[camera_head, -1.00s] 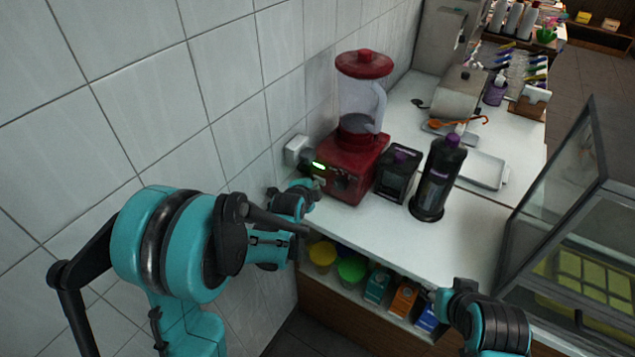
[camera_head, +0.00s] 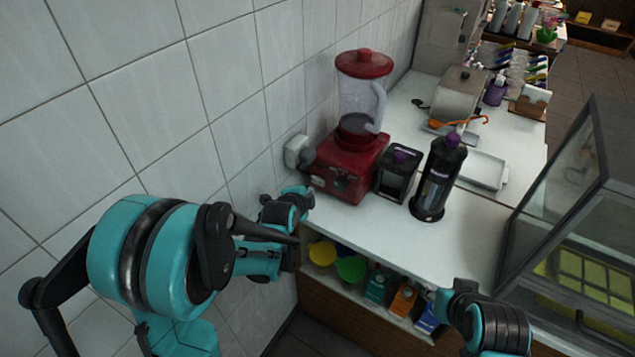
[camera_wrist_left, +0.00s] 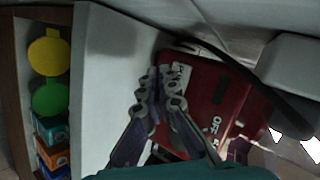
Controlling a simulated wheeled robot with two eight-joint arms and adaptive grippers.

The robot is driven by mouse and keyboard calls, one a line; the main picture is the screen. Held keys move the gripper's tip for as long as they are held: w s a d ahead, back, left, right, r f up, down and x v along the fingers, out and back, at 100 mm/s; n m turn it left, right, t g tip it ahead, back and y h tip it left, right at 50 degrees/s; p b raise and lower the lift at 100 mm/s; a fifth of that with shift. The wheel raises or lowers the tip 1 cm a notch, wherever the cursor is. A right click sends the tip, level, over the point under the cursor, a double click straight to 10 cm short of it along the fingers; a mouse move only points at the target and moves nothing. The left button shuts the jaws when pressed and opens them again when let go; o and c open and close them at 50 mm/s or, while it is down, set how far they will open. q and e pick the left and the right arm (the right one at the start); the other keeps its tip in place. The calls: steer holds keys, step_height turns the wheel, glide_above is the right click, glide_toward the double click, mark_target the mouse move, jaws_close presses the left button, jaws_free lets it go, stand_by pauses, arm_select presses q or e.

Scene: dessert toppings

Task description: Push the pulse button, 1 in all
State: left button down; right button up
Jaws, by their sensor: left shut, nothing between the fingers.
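The red blender (camera_head: 346,170) stands on the counter against the tiled wall, with its clear jug and red lid on top. My left gripper (camera_head: 308,192) is just left of the blender base, apart from it as far as I can tell. In the left wrist view, the shut, empty left fingers (camera_wrist_left: 160,84) are in front of the red base (camera_wrist_left: 225,88). An "OFF" label shows there, and another pale label is partly covered by the fingers. The pulse button itself cannot be made out. My right gripper (camera_head: 434,293) is low at the counter front; its fingers are too small to judge.
A wall socket (camera_head: 296,150) with a dark plug is behind the blender. A black container (camera_head: 398,174) and a dark bottle (camera_head: 438,180) stand to its right. A glass display case (camera_head: 560,200) is at the right. Coloured tubs and boxes fill the shelf below.

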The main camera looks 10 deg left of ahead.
arm_select(q)
steer(key=shift+s+a, duration=0.3)
steer(key=shift+s, duration=0.6)
steer(key=shift+s+a, duration=0.3)
steer(key=shift+s, duration=0.6)
steer(key=s+r+n+g, duration=0.2)
steer(key=s+n, duration=0.5)
steer(key=s, duration=0.5)
steer(key=s+r+n+g, duration=0.2)
steer(key=s+r+n, duration=0.2)
steer(key=s+n, duration=0.4)
steer(key=s, duration=0.3)
steer(key=shift+s+d+y, duration=0.2)
steer(key=shift+s+y, duration=0.1)
steer(key=shift+s, duration=0.05)
